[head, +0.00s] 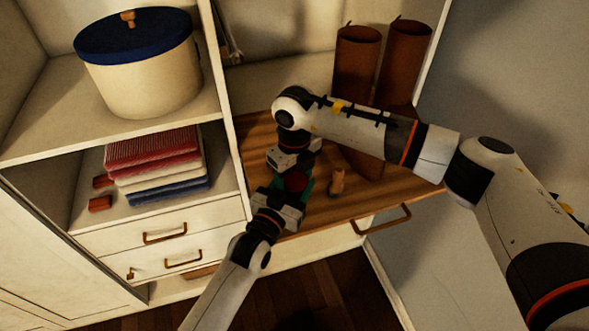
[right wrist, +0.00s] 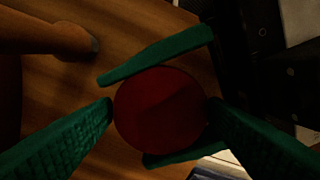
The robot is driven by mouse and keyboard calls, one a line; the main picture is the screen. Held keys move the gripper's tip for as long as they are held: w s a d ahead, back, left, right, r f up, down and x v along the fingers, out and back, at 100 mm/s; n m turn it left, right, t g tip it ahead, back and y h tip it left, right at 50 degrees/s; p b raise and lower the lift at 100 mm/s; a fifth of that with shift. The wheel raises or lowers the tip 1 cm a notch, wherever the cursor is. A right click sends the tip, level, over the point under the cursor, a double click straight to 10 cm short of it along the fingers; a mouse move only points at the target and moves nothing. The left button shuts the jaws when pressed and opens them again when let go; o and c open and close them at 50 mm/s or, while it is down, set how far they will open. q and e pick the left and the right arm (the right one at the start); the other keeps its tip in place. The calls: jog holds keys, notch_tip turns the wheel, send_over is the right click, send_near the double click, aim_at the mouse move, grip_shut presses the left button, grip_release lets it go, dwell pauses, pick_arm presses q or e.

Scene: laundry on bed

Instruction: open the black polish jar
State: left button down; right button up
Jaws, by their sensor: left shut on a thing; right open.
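A round jar with a dark red top (right wrist: 160,110) stands over the wooden surface; it is small in the head view (head: 297,182). Its body is mostly hidden, so I cannot tell whether it is black. My left gripper (head: 290,196) comes in from the front. Its green fingers lie on opposite sides of the jar in the right wrist view (right wrist: 165,108) and are shut on it. My right gripper (right wrist: 160,112) is above the jar. Its open green fingers straddle the red top, close to its left and right edges; contact is unclear.
A small tan wooden object (head: 337,183) lies right of the jar on the wooden surface (head: 318,210). Tall brown boots (head: 357,65) stand behind my right arm. Left are shelves with folded towels (head: 160,165) and a blue-lidded round box (head: 140,80).

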jog(key=c, duration=0.8)
jog(key=n, duration=0.4)
dwell(0.7)
jog(key=o, duration=1.1)
jog(key=shift+r, duration=0.1)
